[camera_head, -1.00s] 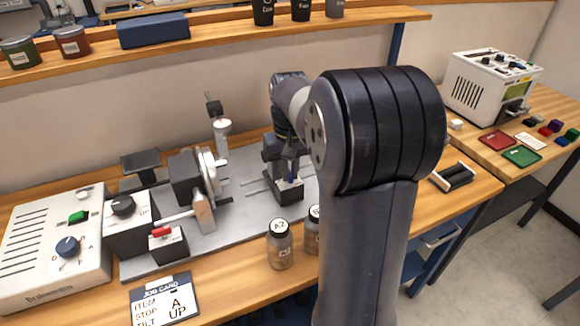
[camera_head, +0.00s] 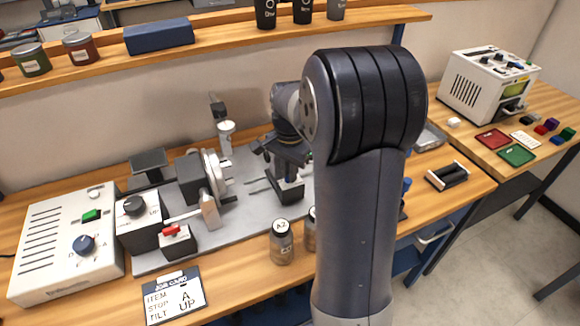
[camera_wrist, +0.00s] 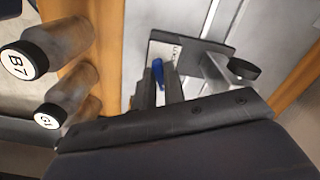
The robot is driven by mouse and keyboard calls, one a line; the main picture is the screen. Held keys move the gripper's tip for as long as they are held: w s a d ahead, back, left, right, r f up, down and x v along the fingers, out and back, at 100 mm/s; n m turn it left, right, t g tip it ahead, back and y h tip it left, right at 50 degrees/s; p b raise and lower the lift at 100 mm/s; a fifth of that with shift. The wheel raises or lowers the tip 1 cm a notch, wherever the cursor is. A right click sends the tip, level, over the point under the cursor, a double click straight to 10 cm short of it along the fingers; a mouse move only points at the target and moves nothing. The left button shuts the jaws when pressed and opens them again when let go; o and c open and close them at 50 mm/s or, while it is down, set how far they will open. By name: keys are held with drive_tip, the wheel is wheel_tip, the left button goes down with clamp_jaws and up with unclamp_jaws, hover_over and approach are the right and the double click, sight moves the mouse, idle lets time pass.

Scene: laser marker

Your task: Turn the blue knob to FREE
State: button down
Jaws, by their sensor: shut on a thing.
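A blue knob (camera_wrist: 158,73), a slim bar, shows in the wrist view beside a white label (camera_wrist: 165,52) with small lettering I cannot read for sure. My gripper (camera_wrist: 165,92) is shut on this knob, one dark finger on each side. In the head view my gripper (camera_head: 288,163) is over a small dark block (camera_head: 287,190) on the grey base plate, and the knob is hidden there. Another blue knob (camera_head: 84,245), round, is on the white control box (camera_head: 45,245) at the left, away from my gripper.
A jar marked A2 (camera_head: 281,245) stands in front of the plate, with another partly hidden beside it. In the wrist view, jars (camera_wrist: 62,45) stand to the left. A spindle fixture (camera_head: 200,180) and a red-handled switch (camera_head: 175,235) are left of my gripper.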

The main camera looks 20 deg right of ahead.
drive_tip(key=m+p, duration=0.1)
drive_tip(key=m, duration=0.4)
drive_tip(key=shift+w+m, duration=0.15)
drive_tip(key=shift+m, duration=0.15)
idle(0.4)
drive_tip(key=c, duration=1.5)
unclamp_jaws()
wheel_tip(320, 180, up, 11)
drive_tip(key=shift+f+p, duration=0.1)
drive_tip(key=shift+p, duration=0.3)
wheel_tip(320, 180, up, 7)
drive_tip(key=p, duration=0.6)
drive_tip(key=shift+p, duration=0.4)
